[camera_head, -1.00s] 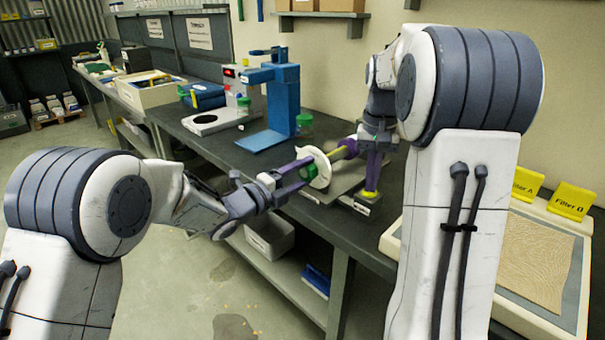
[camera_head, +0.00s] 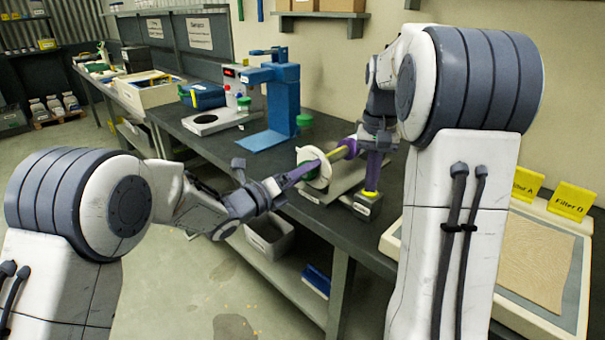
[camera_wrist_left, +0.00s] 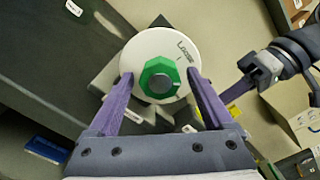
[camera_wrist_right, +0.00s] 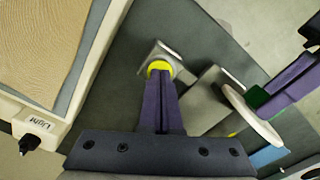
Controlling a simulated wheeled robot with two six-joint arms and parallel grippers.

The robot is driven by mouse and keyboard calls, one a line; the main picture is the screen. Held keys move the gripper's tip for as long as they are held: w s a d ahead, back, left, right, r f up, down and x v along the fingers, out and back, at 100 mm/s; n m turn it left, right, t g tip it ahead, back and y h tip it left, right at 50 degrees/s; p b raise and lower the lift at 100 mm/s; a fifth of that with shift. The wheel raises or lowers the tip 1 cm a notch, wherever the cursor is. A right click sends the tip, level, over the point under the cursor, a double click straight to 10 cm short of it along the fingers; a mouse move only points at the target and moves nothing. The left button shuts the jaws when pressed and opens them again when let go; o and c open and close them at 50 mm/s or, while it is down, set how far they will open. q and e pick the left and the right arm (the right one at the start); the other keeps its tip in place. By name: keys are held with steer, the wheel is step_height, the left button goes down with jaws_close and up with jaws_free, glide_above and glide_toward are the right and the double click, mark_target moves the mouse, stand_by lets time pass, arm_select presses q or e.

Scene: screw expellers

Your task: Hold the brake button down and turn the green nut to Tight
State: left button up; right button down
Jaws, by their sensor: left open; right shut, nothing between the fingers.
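The green nut (camera_wrist_left: 160,78) sits in the middle of a white disc (camera_wrist_left: 149,45) that reads "Loose" at its upper right; I cannot read a "Tight" mark. In the head view the disc (camera_head: 318,180) faces left and the nut is mostly hidden by my left fingers. My left gripper (camera_head: 306,170) is open, its fingers on either side of the nut over the disc; contact is unclear. My right gripper (camera_wrist_right: 161,80) is shut and empty, pointing down, its tips at the yellow brake button (camera_wrist_right: 159,66) on a small grey box (camera_head: 367,206). How far the button is pressed is unclear.
A blue press stand (camera_head: 285,95) and a device with a round plate (camera_head: 210,122) stand farther back on the bench. A tray with a tan sheet (camera_head: 530,262) lies at the right. A grey bin (camera_head: 268,240) is on the shelf below.

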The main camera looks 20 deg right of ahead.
arm_select(q)
steer(key=n, duration=0.8)
